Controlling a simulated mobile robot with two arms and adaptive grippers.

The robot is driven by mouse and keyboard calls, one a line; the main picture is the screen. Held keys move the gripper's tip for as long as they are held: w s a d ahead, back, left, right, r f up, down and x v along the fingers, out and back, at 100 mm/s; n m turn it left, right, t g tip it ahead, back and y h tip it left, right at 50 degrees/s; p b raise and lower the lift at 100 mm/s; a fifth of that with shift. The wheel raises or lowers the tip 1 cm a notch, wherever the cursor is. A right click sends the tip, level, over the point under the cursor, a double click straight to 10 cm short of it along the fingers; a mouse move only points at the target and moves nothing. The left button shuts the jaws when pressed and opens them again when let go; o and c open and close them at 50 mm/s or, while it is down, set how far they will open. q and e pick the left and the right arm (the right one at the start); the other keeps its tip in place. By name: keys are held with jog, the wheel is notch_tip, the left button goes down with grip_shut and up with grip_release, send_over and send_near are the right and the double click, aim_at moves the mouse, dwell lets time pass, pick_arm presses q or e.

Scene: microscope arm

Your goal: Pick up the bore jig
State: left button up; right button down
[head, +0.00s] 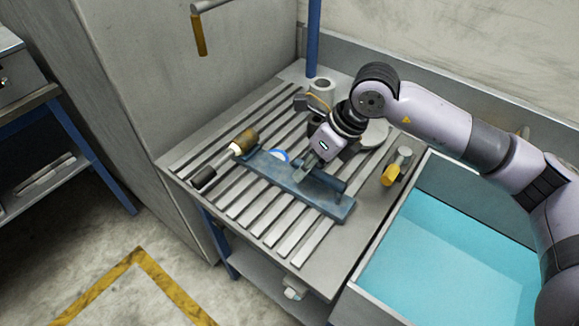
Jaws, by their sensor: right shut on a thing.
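The bore jig appears to be the long blue-grey bar-shaped piece (265,168) lying diagonally across the slatted worktop, with a raised part near its right end. My right gripper (302,175) reaches down from the upper right over the middle of this piece. Its fingers are shut on the piece's upper middle part, though the exact contact is small and partly hidden by the gripper body. The piece looks level, on or just above the slats; I cannot tell which. My left gripper is not in view.
On the slatted worktop (183,166) are a brown-and-black handled tool (244,141), a grey cylinder (322,88), a blue-and-white round thing (279,156) and a yellow-and-grey part (391,175). A bin with a turquoise inside (440,250) adjoins at the right. A blue post (313,40) stands behind.

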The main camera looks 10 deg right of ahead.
jog(key=shift+r, duration=0.2)
notch_tip(320, 180, up, 20)
jog(key=b, duration=0.2)
jog(key=shift+b, duration=0.35)
jog(key=shift+f, duration=0.1)
